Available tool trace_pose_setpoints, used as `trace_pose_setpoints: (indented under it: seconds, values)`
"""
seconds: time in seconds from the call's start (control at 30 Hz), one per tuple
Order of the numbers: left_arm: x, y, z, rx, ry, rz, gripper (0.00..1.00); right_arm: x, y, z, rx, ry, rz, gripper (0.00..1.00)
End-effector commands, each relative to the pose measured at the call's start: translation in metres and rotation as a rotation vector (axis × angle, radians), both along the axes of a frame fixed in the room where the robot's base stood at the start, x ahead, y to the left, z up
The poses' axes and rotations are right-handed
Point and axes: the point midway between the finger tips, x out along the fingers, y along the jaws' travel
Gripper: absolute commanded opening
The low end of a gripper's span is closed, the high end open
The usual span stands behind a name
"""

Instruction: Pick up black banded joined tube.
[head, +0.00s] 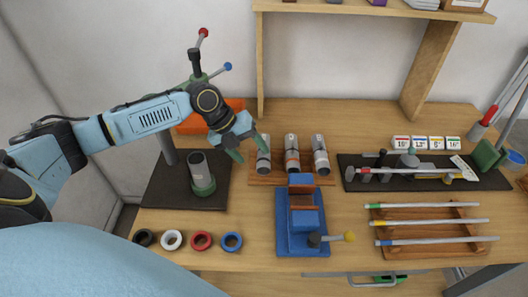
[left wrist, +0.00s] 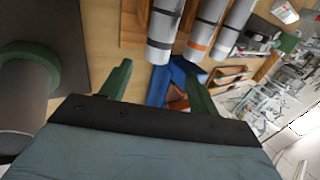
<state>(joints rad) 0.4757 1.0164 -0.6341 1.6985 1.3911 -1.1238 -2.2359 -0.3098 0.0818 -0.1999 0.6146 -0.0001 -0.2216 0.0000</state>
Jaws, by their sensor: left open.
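Three grey-and-white tubes lie side by side on a wooden rack (head: 262,181). The middle tube (head: 292,160) has an orange band, which shows clearly in the left wrist view (left wrist: 200,38). The right tube (head: 320,160) seems to have a dark band; it also shows in the left wrist view (left wrist: 234,28). My left gripper (head: 249,147), with green fingers, is open and empty above and beside the left tube. In the left wrist view its fingers (left wrist: 154,80) are apart below the tubes. My right gripper is not in view.
A grey tube (head: 201,168) stands in a green holder on a dark mat left of the rack. A blue fixture (head: 290,235) stands in front. Coloured rings, including a red one (head: 202,240), lie front left. Rods lie on a rack (head: 400,250) at right.

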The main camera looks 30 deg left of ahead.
Motion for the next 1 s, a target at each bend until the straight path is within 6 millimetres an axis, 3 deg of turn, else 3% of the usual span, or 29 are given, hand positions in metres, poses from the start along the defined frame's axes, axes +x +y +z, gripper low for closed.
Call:
trace_pose_setpoints:
  seconds: [0.23,0.5,0.8,1.0]
  values:
    - [0.006,-0.007,-0.017,-0.001,0.002,0.001,0.61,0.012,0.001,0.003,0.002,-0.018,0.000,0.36]
    - [0.018,-0.018,-0.051,0.000,0.000,0.001,0.61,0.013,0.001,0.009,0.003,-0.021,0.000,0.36]
    - [0.019,-0.020,-0.056,0.001,0.001,0.000,0.61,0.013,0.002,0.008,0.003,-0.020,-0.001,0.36]
    - [0.019,-0.020,-0.056,0.001,0.001,0.000,0.36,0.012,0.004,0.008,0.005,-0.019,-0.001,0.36]
